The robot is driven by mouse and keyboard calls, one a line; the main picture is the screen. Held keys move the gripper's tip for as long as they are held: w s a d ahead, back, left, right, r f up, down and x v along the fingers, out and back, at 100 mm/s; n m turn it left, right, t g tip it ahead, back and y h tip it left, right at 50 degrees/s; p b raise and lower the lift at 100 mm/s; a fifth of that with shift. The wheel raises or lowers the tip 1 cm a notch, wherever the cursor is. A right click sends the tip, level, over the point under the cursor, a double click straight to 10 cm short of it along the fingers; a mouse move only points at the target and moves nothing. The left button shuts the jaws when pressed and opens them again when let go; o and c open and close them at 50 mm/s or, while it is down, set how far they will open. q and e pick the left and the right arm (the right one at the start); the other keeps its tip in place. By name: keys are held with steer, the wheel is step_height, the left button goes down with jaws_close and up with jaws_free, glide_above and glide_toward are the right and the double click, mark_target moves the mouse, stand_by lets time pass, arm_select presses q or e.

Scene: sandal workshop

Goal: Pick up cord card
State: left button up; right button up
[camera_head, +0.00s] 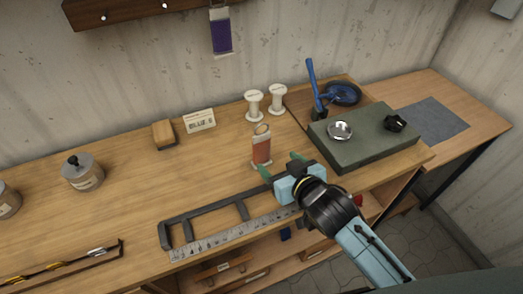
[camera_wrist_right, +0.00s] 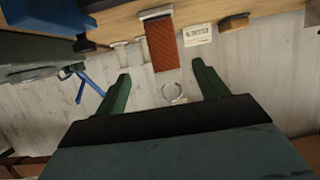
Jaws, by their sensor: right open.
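An orange-red card wound with cord (camera_head: 262,150) stands upright on the workbench in the head view, a ring at its top. In the right wrist view, where the bench is at the top, the orange-red card (camera_wrist_right: 161,48) lies between the lines of the two fingers. My right gripper (camera_head: 281,164) has its green fingers spread, just right of and nearer than the card. In the wrist view the open gripper (camera_wrist_right: 160,72) holds nothing. A purple card (camera_head: 221,31) hangs from the wall rail. My left gripper is not in view.
A black frame with a ruler (camera_head: 232,238) lies in front. Two white spools (camera_head: 254,106) stand behind the card, with a label card (camera_head: 200,121) and wooden block (camera_head: 163,134) to the left. A dark green slab (camera_head: 360,150) lies right.

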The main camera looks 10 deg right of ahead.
mark_target(262, 124)
steer(key=x, duration=0.6)
steer(key=shift+w+a+f, duration=0.1)
steer(key=shift+w+f, duration=0.05)
steer(key=shift+w, duration=0.15)
steer(key=shift+a+f+b+x, duration=0.1)
steer(key=shift+b+x, duration=0.15)
steer(key=shift+x, duration=1.1)
steer(key=shift+a+f+b+x, duration=0.15)
steer(key=shift+b+x, duration=0.05)
steer(key=shift+x, duration=1.2)
steer(key=shift+s, duration=0.2)
steer(key=c, duration=1.1)
step_height(262, 124, up, 10)
steer(key=shift+r+p, duration=0.1)
steer(key=shift+p, duration=0.55)
